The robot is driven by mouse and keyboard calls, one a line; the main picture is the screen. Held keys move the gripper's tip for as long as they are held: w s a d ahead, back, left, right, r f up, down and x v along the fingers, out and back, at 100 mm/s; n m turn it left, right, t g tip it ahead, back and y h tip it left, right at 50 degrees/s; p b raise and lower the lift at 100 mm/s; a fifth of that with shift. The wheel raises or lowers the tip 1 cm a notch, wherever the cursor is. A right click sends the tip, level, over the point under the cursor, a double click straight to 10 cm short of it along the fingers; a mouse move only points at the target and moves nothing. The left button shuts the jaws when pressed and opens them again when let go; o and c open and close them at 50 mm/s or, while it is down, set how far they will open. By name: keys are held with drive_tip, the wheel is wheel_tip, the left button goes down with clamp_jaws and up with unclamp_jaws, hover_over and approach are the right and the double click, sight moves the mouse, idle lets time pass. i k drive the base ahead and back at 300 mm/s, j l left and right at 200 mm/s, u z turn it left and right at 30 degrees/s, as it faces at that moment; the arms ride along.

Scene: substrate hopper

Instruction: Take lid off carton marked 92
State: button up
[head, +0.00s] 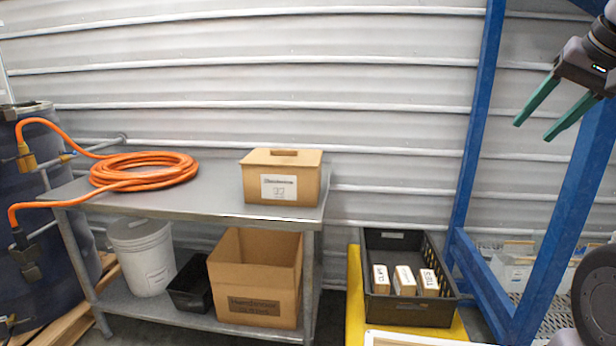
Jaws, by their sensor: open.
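A brown carton (255,187) stands upright at the right end of the grey metal table. Its white front label carries print and a number too small to read surely. A brown lid (262,158) with a raised handle on its top sits on the carton and covers its opening. My gripper (533,131) has two green fingers and is at the upper right, open and empty. It is well to the right of the carton, apart from it, in front of the blue frame.
A coiled orange hose (145,172) lies on the table (225,205), left of the carton. An open box (253,280) and a white bucket (142,258) stand below. A black crate (408,312) holds small boxes on the right. Blue posts (478,120) stand near my gripper.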

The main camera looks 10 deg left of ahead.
sight(287, 158)
drive_tip(key=i+j, duration=0.15)
drive_tip(key=j, duration=0.3)
drive_tip(key=i+j+z, duration=0.1)
drive_tip(key=j, duration=0.3)
drive_tip(key=i+j, duration=0.2)
drive_tip(key=j, duration=0.25)
drive_tip(key=i+j+z, duration=0.1)
drive_tip(key=j, duration=0.35)
drive_tip(key=i+j+z, duration=0.1)
drive_tip(key=j, duration=0.35)
drive_tip(key=i+j, duration=0.2)
drive_tip(key=j, duration=0.25)
drive_tip(key=i+j+z, duration=0.1)
drive_tip(key=j, duration=0.35)
drive_tip(key=i+j, duration=0.15)
drive_tip(key=j, duration=0.3)
